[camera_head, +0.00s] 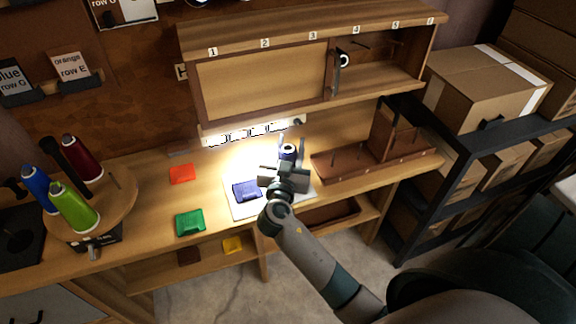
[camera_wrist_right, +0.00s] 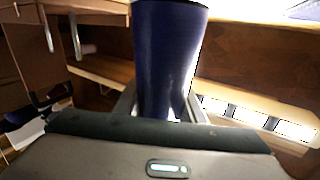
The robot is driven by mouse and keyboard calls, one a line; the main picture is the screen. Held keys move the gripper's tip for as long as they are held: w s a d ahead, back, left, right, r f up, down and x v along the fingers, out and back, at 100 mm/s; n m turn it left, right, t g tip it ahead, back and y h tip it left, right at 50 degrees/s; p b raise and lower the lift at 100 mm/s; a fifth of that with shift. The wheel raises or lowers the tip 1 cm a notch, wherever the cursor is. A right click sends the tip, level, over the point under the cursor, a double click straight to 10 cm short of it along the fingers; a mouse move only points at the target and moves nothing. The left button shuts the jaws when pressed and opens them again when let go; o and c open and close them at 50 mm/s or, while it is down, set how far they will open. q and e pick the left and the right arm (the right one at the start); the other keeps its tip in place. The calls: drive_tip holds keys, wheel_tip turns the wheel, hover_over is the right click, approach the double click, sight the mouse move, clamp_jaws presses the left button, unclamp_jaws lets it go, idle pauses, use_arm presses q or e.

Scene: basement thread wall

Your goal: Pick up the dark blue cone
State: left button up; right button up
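The dark blue cone (camera_head: 288,152) stands roughly upright at my right gripper (camera_head: 284,172), over the lit part of the bench; the gripper hides its lower part in the head view. In the right wrist view the dark blue cone (camera_wrist_right: 165,60) fills the upper middle. The fingers of my right gripper (camera_wrist_right: 165,108) lie against both its sides and look shut on it. I cannot tell whether its base touches the bench. My left gripper is in neither view.
A blue flat piece (camera_head: 247,191) lies on a white sheet beside the gripper. Red (camera_head: 182,174) and green (camera_head: 190,222) pieces lie further left. A round stand (camera_head: 118,196) holds several cones. A wooden rack (camera_head: 350,164) stands right; a numbered cabinet (camera_head: 262,84) hangs behind.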

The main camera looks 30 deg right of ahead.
drive_tip(key=shift+r, duration=0.1)
drive_tip(key=shift+c, duration=0.5)
